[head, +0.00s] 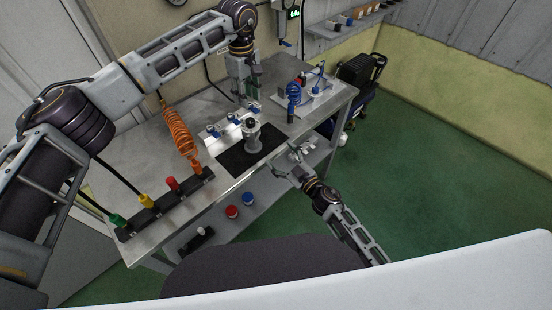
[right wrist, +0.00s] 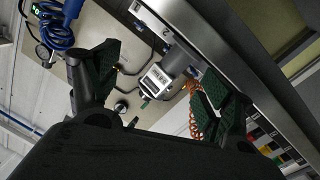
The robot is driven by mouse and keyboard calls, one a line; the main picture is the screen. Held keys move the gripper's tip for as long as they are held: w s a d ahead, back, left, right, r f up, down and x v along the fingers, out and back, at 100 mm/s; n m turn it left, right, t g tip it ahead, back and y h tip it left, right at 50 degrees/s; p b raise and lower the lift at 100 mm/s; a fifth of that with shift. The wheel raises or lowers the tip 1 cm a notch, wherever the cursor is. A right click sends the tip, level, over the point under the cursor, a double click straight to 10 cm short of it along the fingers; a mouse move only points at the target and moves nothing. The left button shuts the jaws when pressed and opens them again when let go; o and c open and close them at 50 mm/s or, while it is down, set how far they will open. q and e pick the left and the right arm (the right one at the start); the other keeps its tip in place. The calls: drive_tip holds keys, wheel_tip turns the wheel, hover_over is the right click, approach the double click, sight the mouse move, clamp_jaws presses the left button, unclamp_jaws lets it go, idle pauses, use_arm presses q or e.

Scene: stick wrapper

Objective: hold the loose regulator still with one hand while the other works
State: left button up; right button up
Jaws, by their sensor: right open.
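The loose regulator (head: 253,138), a small grey body with a dark round top, stands on the black mat (head: 232,163) on the bench. In the right wrist view a grey cylindrical body with a white label, apparently the regulator (right wrist: 172,68), shows beyond and between the fingers. My right gripper (head: 291,158) is at the front edge of the bench, to the right of the regulator and apart from it. Its dark green fingers (right wrist: 155,92) are spread and empty. My left gripper (head: 243,94) points down above the back of the bench, behind the regulator; its finger gap is too small to judge.
Blue-handled fittings (head: 212,130) sit on a pale plate behind the mat. An orange coiled hose (head: 180,132) stands left, near a dark strip with coloured plugs (head: 172,184). A blue coil (head: 294,92) stands at the right. The lower shelf (head: 262,196) holds red and blue caps.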

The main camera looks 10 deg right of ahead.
sight(251, 138)
drive_tip(key=a+m+y, duration=0.1)
drive_tip(key=s+a+r+m+g+y, duration=0.1)
drive_tip(key=m, duration=0.1)
drive_tip(key=shift+s+a, duration=0.15)
drive_tip(key=shift+s, duration=0.05)
idle(0.4)
drive_tip(key=shift+w+a, duration=0.1)
drive_tip(key=shift+w, duration=0.05)
drive_tip(key=shift+x, duration=6.75)
